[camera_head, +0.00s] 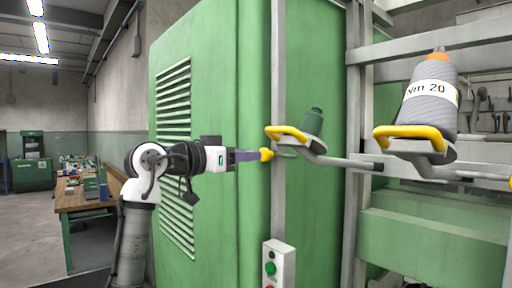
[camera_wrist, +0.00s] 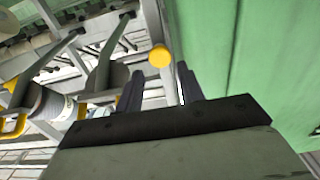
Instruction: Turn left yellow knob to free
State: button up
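The left yellow knob (camera_head: 266,154) sits at the left end of a metal arm on the green spinning frame in the head view. In the wrist view the yellow knob (camera_wrist: 159,56) shows as a round end just beyond the gap between my fingertips. My gripper (camera_head: 257,155) points right at the knob, its fingertips very close to it; I cannot tell whether they touch. In the wrist view my gripper (camera_wrist: 160,70) is open, with its two dark fingers apart and nothing visibly held. A second yellow knob (camera_head: 511,182) is partly cut off at the right edge.
The green cabinet (camera_head: 215,70) stands close behind my arm. A button box (camera_head: 279,265) is below. A workbench (camera_head: 80,200) stands far left.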

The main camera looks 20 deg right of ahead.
aim_at(267, 154)
jog(key=shift+p+x, duration=0.5)
jog(key=shift+x, duration=1.55)
jog(key=shift+c, duration=0.5)
jog(key=c, duration=0.6)
jog(key=shift+o, duration=0.2)
